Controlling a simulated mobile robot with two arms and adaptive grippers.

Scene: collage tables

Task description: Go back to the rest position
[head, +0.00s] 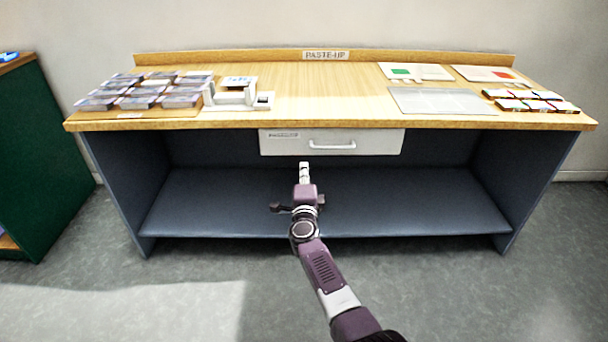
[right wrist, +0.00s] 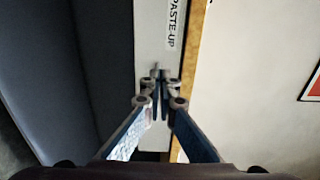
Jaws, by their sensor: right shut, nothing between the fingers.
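My right gripper (head: 304,170) is shut and empty. It is in front of the table's lower part, just below the white drawer (head: 290,145) in the head view. The drawer has a pale bar handle (head: 332,146) and looks shut under the tabletop. In the right wrist view, the fingertips of the right gripper (right wrist: 160,76) are together, over the white drawer front with its PASTE-UP label (right wrist: 175,24). My left gripper is not in view.
The wooden paste-up table (head: 330,75) carries several stacks of printed cards (head: 140,95), a white stand (head: 233,95), a grey sheet (head: 440,101) and colourful strips (head: 530,100). Its dark shelf (head: 400,200) is empty. A green cabinet (head: 40,150) stands at left. Floor is open in front.

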